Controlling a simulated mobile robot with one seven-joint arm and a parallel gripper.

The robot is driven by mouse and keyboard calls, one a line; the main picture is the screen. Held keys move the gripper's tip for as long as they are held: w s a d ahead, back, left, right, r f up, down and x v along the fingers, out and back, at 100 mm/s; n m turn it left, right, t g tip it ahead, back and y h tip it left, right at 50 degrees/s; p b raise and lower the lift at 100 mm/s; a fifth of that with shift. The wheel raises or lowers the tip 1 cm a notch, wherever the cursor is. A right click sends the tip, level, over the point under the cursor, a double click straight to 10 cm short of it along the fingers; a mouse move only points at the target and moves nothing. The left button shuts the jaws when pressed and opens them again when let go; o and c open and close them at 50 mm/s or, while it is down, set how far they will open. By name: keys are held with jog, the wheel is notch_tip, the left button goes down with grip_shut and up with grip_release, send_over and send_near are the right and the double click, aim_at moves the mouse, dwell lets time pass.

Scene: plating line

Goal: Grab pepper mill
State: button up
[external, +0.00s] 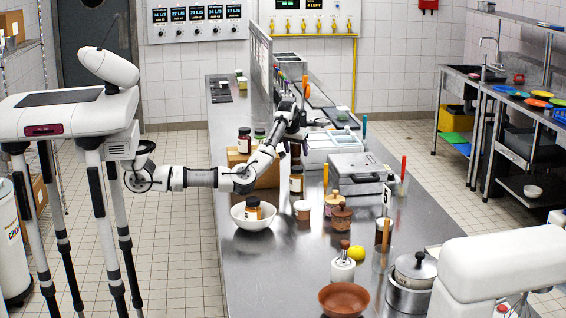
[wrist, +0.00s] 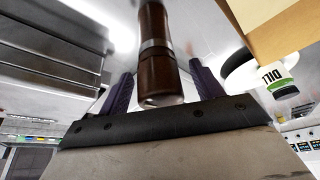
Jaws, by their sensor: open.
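The pepper mill (wrist: 158,55) shows in the wrist view as a dark brown wooden body with a metal band. It stands between the two dark purple fingers of my gripper (wrist: 162,72). The fingers are open, with a visible gap on each side of the mill.
A green-labelled jar (wrist: 285,90) and a cardboard box (wrist: 285,30) are close on the right in the wrist view. On the counter (external: 262,270), a labelled jar (external: 296,180), a white bowl (external: 250,218) and several pots stand nearer. The front left of the counter is clear.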

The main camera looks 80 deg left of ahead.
jog(key=shift+w+a+f, duration=0.1)
jog(key=shift+f, duration=0.25)
jog(key=shift+c, duration=0.4)
grip_shut()
jog(key=shift+r, duration=0.1)
